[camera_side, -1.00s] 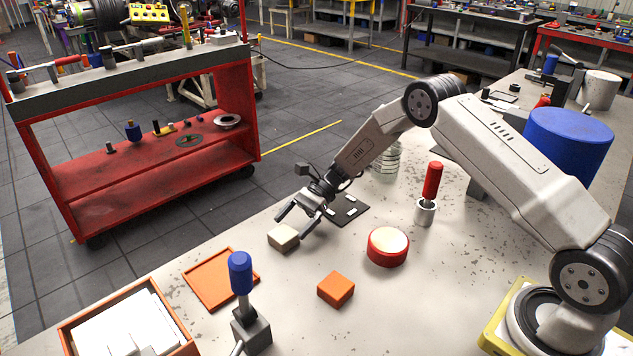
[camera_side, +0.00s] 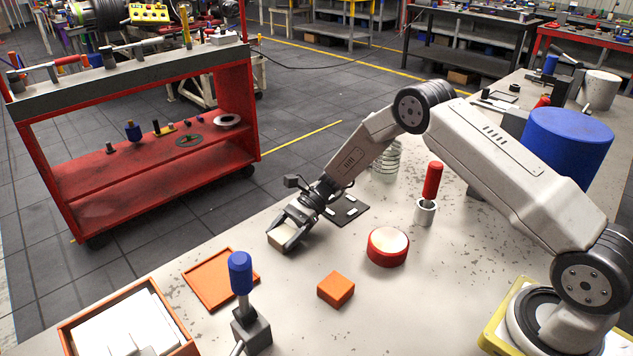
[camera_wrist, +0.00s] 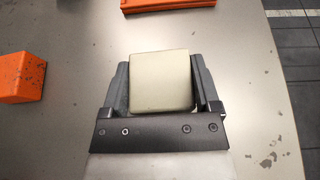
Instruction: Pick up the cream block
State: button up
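The cream block (camera_side: 284,239) sits at the far edge of the worktable in the side view. My gripper (camera_side: 288,234) is down around it, with a finger on each side. In the wrist view the cream block (camera_wrist: 161,80) fills most of the space between the two fingers of my gripper (camera_wrist: 161,85). A thin dark gap seems to show along its left side, and the right finger lies close against it. I cannot tell whether both fingers press on it. The block appears to rest on the table.
An orange block (camera_side: 336,289) and a red round tin with a pale top (camera_side: 388,246) stand nearer. An orange tray (camera_side: 197,286) lies to the left, behind a blue-handled tool (camera_side: 241,274). A red-handled tool (camera_side: 432,181) stands to the right. The table between them is clear.

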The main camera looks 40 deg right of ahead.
grip_shut()
jog(key=shift+r, duration=0.1)
jog(key=shift+r, duration=0.1)
jog(key=shift+r, duration=0.8)
jog(key=s+d+r, duration=0.2)
jog(key=s+r, duration=0.9)
jog(key=s, duration=0.2)
jog(key=shift+s, duration=0.4)
jog(key=shift+d, duration=0.1)
